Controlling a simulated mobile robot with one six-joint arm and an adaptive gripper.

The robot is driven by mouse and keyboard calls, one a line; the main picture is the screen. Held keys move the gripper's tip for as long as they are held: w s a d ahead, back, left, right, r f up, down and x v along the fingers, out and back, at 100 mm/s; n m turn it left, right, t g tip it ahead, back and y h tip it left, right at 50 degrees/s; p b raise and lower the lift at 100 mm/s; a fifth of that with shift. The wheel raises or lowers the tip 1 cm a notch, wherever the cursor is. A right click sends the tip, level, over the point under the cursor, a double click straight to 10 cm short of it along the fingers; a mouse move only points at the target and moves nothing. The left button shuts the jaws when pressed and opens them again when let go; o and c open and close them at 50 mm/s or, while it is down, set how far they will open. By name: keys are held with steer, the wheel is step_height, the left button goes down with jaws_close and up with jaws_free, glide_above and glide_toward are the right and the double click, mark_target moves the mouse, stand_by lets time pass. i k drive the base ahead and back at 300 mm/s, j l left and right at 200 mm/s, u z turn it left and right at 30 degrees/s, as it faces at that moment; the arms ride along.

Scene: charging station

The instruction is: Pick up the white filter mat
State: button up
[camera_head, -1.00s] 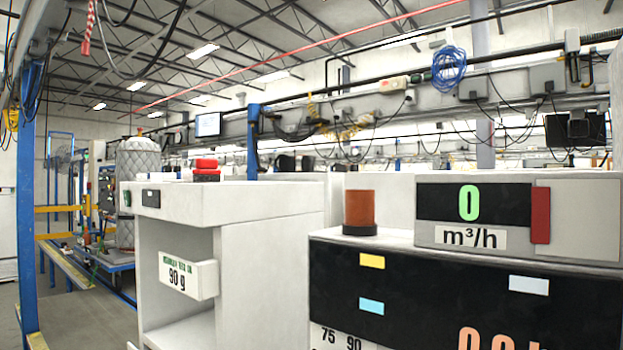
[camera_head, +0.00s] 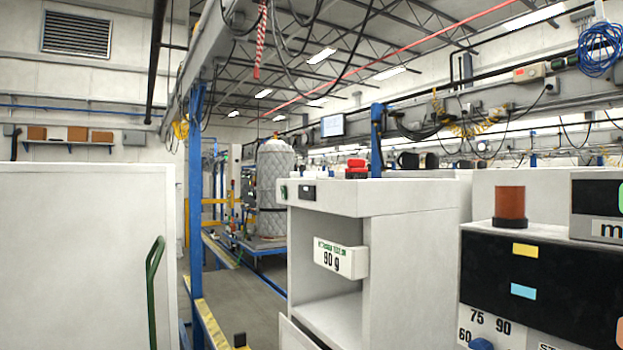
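I cannot pick out the white filter mat for sure. A small wall shelf (camera_head: 70,144) at the far left carries a few flat brown pieces (camera_head: 102,136) and one white piece (camera_head: 57,133). They are too small and far off to tell whether the white piece is a filter mat. My gripper is not in view.
A large white panel or cabinet (camera_head: 85,250) with a green handle (camera_head: 153,290) stands at the left. A white cabinet with an open bay (camera_head: 410,260) is in the middle. A black-fronted console (camera_head: 540,285) is at the right. A floor aisle runs between.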

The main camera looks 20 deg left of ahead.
mark_target(330, 174)
steer(key=u, duration=0.85)
steer(key=i+j+z, duration=0.1)
steer(key=z, duration=0.6)
steer(key=i+j+z, duration=0.1)
steer(key=z, duration=0.25)
steer(key=i+j+z, duration=0.3)
steer(key=j+z, duration=0.2)
steer(key=j, duration=0.95)
steer(key=j+z, duration=0.45)
steer(key=j, duration=1.05)
